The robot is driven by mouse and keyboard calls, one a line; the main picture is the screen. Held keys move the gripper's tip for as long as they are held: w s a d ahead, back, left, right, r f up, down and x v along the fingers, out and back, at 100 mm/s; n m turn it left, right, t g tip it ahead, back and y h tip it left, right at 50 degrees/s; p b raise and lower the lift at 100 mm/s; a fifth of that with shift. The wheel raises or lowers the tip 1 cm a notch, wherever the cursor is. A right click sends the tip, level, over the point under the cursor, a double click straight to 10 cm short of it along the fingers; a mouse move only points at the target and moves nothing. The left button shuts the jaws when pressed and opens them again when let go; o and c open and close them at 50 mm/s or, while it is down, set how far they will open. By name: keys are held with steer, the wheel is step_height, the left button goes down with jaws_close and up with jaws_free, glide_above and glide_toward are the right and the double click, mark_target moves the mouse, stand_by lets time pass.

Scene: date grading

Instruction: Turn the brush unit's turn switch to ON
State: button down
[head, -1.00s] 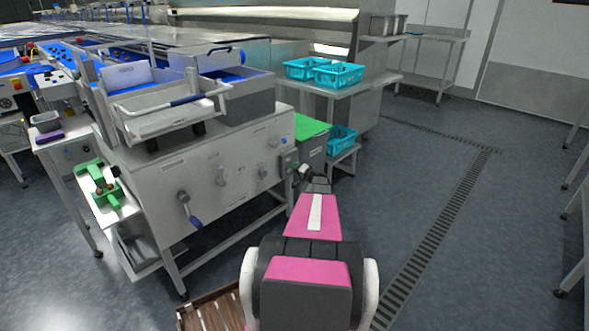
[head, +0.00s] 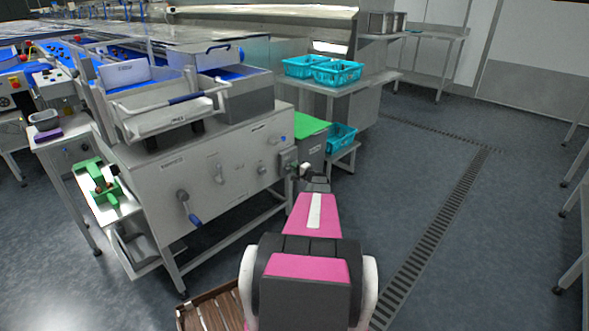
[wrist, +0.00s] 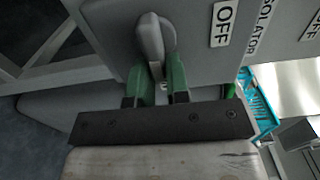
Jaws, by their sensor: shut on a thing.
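A grey turn switch (wrist: 153,38) on a grey panel fills the upper middle of the wrist view. An OFF label (wrist: 224,24) sits to its right, with a partly cut-off label ending in "OLATOR" (wrist: 262,25) beyond it. My gripper (wrist: 163,75) has its green fingers on both sides of the switch's handle and is shut on it. The handle points down the wrist picture, between the fingers. In the head view my gripper (head: 305,170) is at the small switch box (head: 288,160) on the right end of the steel machine; the handle is hidden there.
The steel machine front (head: 230,175) carries other knobs and a blue-ended lever (head: 190,208). A green-topped bin (head: 312,128) and blue crates (head: 337,72) stand behind the switch box. Open floor (head: 400,190) lies to the right. A wooden crate (head: 212,308) is low in front.

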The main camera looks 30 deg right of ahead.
steer(key=c, duration=1.1)
jaws_free()
steer(key=shift+s, duration=0.1)
steer(key=v, duration=1)
steer(key=shift+s, duration=0.3)
steer(key=shift+d, duration=0.1)
